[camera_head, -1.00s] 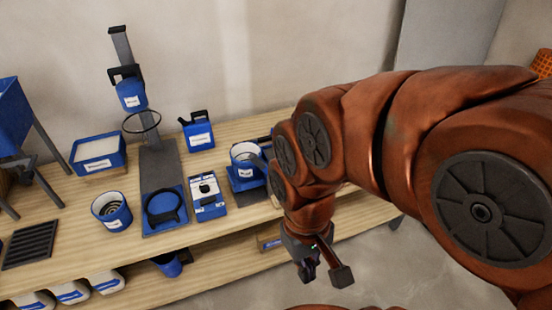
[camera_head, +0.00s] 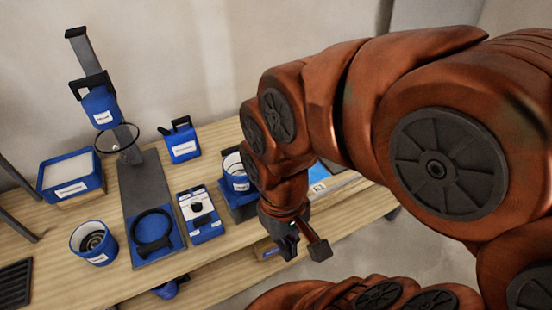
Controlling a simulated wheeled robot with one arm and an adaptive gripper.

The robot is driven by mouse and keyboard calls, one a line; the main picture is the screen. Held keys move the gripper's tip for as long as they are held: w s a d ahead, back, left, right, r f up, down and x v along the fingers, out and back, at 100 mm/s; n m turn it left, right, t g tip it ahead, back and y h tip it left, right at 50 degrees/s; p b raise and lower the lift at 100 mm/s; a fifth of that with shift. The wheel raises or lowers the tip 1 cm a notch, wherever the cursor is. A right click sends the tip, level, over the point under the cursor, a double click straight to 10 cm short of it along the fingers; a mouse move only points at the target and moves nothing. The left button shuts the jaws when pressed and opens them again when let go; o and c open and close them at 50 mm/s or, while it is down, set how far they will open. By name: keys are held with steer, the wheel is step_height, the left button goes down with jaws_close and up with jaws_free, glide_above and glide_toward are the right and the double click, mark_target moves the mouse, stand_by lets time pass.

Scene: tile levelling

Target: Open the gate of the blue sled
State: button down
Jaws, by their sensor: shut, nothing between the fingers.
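A blue container with a black handle (camera_head: 100,105) sits on a dark upright rail at the back left, above a ring. It may be the blue sled, but its label is too small to read and I cannot make out a gate. My gripper (camera_head: 288,246) is shut and empty. It points down in front of the bench's front edge, well to the right of that container and touching nothing that I can see. My arm hides part of the bench's right side.
The wooden bench (camera_head: 120,285) holds a white-filled tray (camera_head: 70,174), a blue pot (camera_head: 93,242), a black ring on a blue plate (camera_head: 153,229), a small blue device (camera_head: 200,215), a handled blue box (camera_head: 181,142) and a blue-and-white bucket (camera_head: 236,172). Bare floor (camera_head: 375,240) lies to the right.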

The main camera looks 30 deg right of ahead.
steer(key=shift+w, duration=0.1)
steer(key=w+d+f+b, duration=0.1)
steer(key=w+d, duration=0.4)
steer(key=w, duration=0.5)
steer(key=w+d+f+m, duration=0.1)
steer(key=w+d, duration=0.4)
steer(key=w, duration=0.4)
steer(key=w+d+f+b, duration=0.1)
steer(key=w+d, duration=0.4)
steer(key=w, duration=0.5)
steer(key=w+d+f+g, duration=0.1)
steer(key=w+d+f, duration=0.5)
steer(key=w+f, duration=0.1)
steer(key=shift+w+d+f+b, duration=0.15)
steer(key=shift+d+f+b, duration=0.2)
steer(key=shift+d+b, duration=0.1)
steer(key=s+f+p, duration=0.3)
steer(key=s+f, duration=0.3)
steer(key=f, duration=0.3)
steer(key=shift+s+a+f+p, duration=0.2)
steer(key=shift+a+f+p, duration=0.15)
